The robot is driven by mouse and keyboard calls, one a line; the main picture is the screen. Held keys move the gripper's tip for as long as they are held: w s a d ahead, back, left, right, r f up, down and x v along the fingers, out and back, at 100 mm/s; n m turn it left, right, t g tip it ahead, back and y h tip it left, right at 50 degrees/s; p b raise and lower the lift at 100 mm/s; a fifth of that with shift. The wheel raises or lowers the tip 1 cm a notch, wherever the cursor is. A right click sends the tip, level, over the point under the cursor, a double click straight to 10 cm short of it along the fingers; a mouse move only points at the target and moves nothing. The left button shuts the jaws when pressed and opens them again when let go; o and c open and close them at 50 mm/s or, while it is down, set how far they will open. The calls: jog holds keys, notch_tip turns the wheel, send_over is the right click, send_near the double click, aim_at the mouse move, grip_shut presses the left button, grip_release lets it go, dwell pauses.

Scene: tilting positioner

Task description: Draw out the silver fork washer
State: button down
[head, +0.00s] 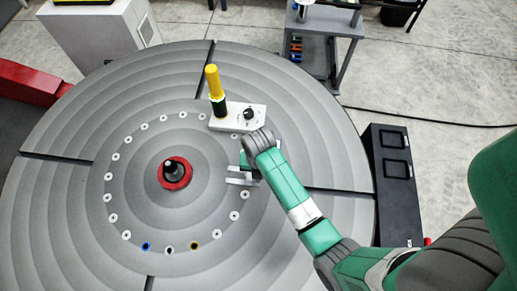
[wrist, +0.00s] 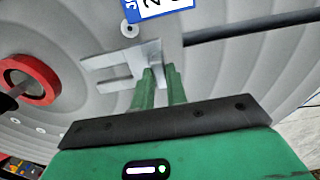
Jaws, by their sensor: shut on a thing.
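The silver fork washer (wrist: 141,57) is a flat plate with a slot between two prongs. In the wrist view its base end sits between the green fingers of my gripper (wrist: 160,78), which are shut on it. Its prongs point left toward the red ring (wrist: 52,73) around the dark centre post and stand clear of it. In the head view the washer (head: 241,181) shows beside my gripper (head: 250,167), to the right of the post (head: 174,168) with its red collar. I cannot tell whether the washer touches the round table. My wrist hides part of it.
The grey round table (head: 70,130) carries a ring of small white holes, some with coloured rims. A white block (head: 240,112) with a black knob and a yellow-green upright cylinder (head: 214,85) stand just behind my gripper. A black box (head: 392,165) is at right.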

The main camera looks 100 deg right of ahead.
jog(key=shift+s+r+p, duration=0.1)
jog(key=shift+p, duration=0.25)
jog(key=shift+s, duration=0.15)
notch_tip(320, 180, up, 5)
jog(key=p, duration=0.6)
jog(key=shift+a+r, duration=0.1)
jog(key=shift+r, duration=0.85)
